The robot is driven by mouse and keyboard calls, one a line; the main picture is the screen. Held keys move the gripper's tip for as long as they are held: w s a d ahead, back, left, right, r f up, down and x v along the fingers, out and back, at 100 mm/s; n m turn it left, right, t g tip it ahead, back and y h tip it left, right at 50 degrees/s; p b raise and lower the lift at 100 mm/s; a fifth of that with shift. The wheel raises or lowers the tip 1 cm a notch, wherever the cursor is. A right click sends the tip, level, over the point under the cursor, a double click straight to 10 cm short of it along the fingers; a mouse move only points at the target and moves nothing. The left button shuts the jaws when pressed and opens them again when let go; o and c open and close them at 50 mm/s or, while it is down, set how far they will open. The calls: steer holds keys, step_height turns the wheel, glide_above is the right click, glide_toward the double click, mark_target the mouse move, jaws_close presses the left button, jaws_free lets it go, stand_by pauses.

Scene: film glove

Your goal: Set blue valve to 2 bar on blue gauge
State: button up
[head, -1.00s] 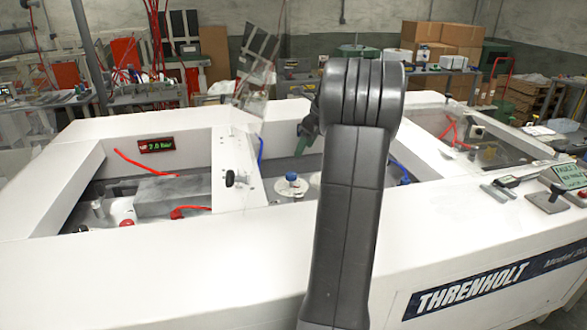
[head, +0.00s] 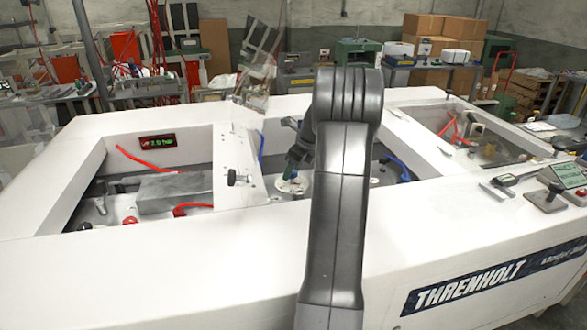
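My gripper (head: 288,172), dark with greenish fingers, points down into the middle bay of the white machine. It is at the blue-topped valve, of which a bit of blue (head: 294,174) may show beside the fingers. The valve's round white base (head: 284,188) shows below. The fingers are too small and overlapped to tell whether they grip the knob. A small display with a red border (head: 157,142) and green digits is on the back wall of the left bay; its reading is too small to be sure of. I cannot make out a blue gauge.
The white machine (head: 200,270) fills the foreground, with raised walls around its bays. A sloped white panel with a black knob (head: 232,179) stands left of the gripper. Blue hoses (head: 398,166) and red hoses (head: 145,160) run in the bays. My arm covers the right part of the middle bay.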

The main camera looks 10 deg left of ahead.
steer(key=c, duration=0.9)
steer(key=shift+m, duration=0.7)
steer(key=o, duration=1)
steer(key=shift+c, duration=0.2)
steer(key=b+v, duration=0.2)
steer(key=v, duration=1.2)
steer(key=shift+s, duration=0.25)
steer(key=shift+a+f, duration=0.1)
steer(key=shift+a, duration=0.05)
